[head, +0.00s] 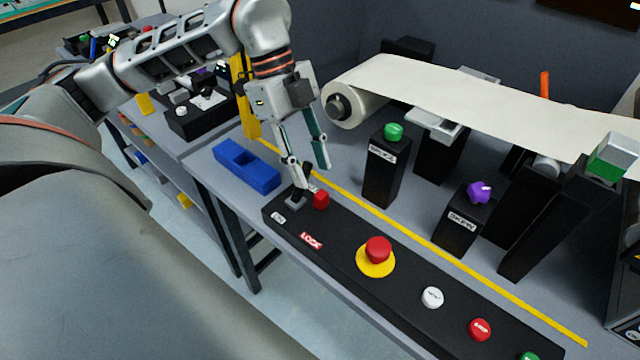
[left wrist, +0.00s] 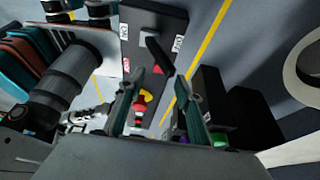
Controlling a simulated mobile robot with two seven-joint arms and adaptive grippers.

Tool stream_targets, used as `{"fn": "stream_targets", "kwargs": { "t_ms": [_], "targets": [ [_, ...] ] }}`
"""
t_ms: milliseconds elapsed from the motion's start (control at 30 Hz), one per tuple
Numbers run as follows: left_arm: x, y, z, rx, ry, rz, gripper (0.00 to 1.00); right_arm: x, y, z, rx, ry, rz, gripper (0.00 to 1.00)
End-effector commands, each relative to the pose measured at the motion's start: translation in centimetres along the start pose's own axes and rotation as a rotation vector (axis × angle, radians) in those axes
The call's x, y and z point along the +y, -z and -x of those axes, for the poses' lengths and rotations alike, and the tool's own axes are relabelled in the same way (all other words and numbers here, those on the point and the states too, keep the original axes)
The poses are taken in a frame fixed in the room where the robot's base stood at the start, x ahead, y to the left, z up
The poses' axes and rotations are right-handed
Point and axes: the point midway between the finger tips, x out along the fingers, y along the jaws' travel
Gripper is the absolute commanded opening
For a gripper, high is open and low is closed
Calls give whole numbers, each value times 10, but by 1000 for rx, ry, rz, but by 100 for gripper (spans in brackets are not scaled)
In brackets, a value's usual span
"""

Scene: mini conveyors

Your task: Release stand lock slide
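A black control panel (head: 335,244) runs along the front of the table with a red LOCK label (head: 311,240) near its left end. A small red block (head: 321,199) stands there next to a dark lever with a grey base (head: 296,202). The lever (left wrist: 157,52) and the LOCK label (left wrist: 126,65) also show in the left wrist view. I cannot tell which part is the slide. My left gripper (head: 312,172) is just above the lever and red block, fingers apart and empty; its fingers also show in the left wrist view (left wrist: 161,78). My right gripper is out of view.
A red-on-yellow stop button (head: 377,252), a white button (head: 432,297) and a red button (head: 480,329) follow along the panel. A black post with a green knob (head: 385,168) stands behind. A blue block (head: 246,166) lies left.

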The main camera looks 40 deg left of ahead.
Motion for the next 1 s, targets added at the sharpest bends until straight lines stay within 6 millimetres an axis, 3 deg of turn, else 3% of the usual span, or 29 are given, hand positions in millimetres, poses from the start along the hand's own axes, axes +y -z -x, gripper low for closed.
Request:
{"fn": "stream_targets", "kwargs": {
  "t_ms": [100, 300, 700, 833, 1000],
  "targets": [
    [1, 0, -23, 3, -7, -2, 35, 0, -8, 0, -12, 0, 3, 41],
    [0, 0, -46, 3, -4, -3, 35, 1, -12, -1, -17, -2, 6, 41],
    [0, 1, -54, 3, 0, -3, 35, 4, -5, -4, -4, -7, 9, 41],
    [0, 1, -54, 3, -1, -3, 4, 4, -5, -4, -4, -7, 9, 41],
    [0, 1, -54, 4, -1, -4, 0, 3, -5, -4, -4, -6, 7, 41]
  ]
}}
